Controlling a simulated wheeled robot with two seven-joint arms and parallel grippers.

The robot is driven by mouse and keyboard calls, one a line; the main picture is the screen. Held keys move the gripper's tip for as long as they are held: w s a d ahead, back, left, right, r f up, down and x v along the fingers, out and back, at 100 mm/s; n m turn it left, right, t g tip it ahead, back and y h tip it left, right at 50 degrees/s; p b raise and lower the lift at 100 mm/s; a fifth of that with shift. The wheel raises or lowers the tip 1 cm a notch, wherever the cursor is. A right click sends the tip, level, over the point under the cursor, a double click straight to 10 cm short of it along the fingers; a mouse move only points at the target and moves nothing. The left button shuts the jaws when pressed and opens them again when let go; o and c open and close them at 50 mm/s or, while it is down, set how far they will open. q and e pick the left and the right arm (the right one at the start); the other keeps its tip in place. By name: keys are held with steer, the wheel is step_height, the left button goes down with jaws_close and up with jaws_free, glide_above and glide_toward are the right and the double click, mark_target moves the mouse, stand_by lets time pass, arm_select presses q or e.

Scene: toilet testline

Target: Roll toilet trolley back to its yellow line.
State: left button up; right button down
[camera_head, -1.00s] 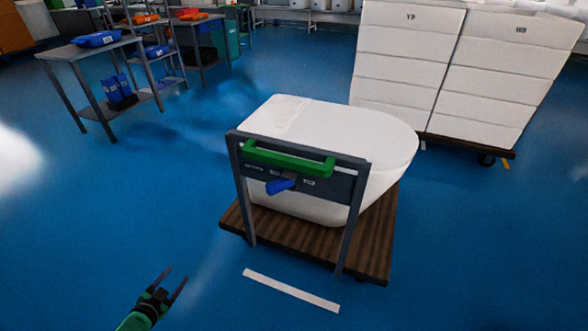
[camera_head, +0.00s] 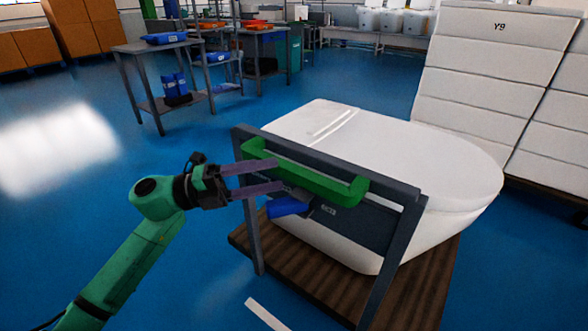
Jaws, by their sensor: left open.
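The toilet trolley has a dark wooden deck (camera_head: 300,275) and a grey upright frame, with a white toilet (camera_head: 400,160) on it. A green push handle (camera_head: 315,180) runs across the frame's top. A blue lever (camera_head: 287,207) sits on the panel below it. My left gripper (camera_head: 280,175) is open, its two fingers pointing right, overlapping the left part of the handle in the picture. I cannot tell whether they touch it. A pale floor line (camera_head: 268,314) shows at the bottom edge, partly cut off; no yellow shows on it. My right gripper is out of view.
White stacked boxes (camera_head: 485,80) stand on a cart close behind the toilet at right. A grey table (camera_head: 165,48) and shelves with blue and orange bins stand at the back left. Blue floor at left is clear.

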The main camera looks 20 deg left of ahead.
mark_target(293, 172)
arm_select(q)
steer(key=x, duration=0.5)
steer(key=shift+w, duration=0.1)
jaws_close()
stand_by(1.2)
